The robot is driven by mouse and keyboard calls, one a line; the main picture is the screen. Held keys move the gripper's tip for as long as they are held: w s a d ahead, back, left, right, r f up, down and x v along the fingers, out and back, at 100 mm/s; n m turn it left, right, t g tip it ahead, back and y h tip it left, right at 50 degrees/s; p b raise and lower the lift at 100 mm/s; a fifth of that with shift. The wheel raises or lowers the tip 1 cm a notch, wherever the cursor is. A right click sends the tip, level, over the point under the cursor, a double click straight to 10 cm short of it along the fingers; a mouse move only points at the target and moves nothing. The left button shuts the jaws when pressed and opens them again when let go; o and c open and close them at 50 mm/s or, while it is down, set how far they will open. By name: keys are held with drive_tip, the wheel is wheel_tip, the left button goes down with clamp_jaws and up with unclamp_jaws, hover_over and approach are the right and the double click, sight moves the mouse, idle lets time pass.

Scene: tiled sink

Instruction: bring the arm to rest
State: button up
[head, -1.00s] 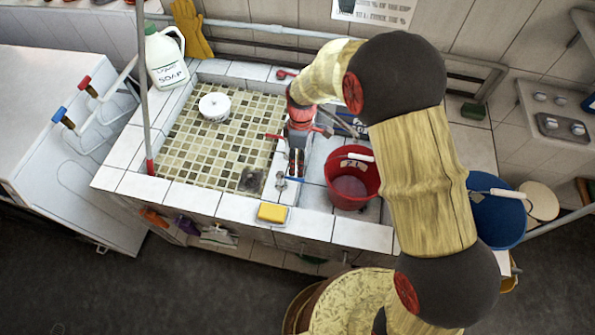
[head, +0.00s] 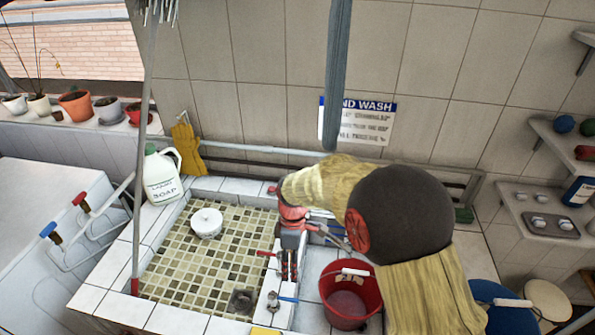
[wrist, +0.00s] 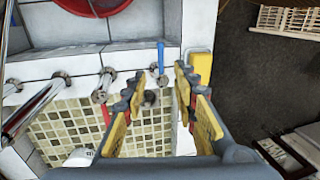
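My arm reaches in from the lower right of the head view, bent over the sink. My gripper (head: 290,268) points down near the divider between the tiled basin (head: 190,265) and the right-hand side. In the wrist view my gripper (wrist: 155,98) has its two yellow-padded fingers spread apart, with nothing between them. A tap with a blue handle (wrist: 161,58) shows beyond the fingertips, and the tiled basin (wrist: 60,130) lies below. I cannot tell how high the fingertips are above the divider.
A red bucket (head: 349,303) stands right of the gripper. A yellow sponge (wrist: 200,68) lies beside the gripper. A blue bucket (head: 505,310) is far right.

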drive_tip(key=s+d+r+m+t+b, duration=0.3)
drive_tip(key=s+d+r+m+t, duration=0.1)
drive_tip(key=s+d+r+m, duration=0.4)
drive_tip(key=s+d+r+m+t+b, duration=0.3)
drive_tip(key=s+d+r+m, duration=0.5)
drive_tip(key=s+d, duration=0.5)
drive_tip(key=shift+d+r+m+t+b, duration=0.3)
drive_tip(key=shift+d+r+t+b, duration=0.1)
drive_tip(key=shift+d+r+b, duration=0.45)
idle(0.4)
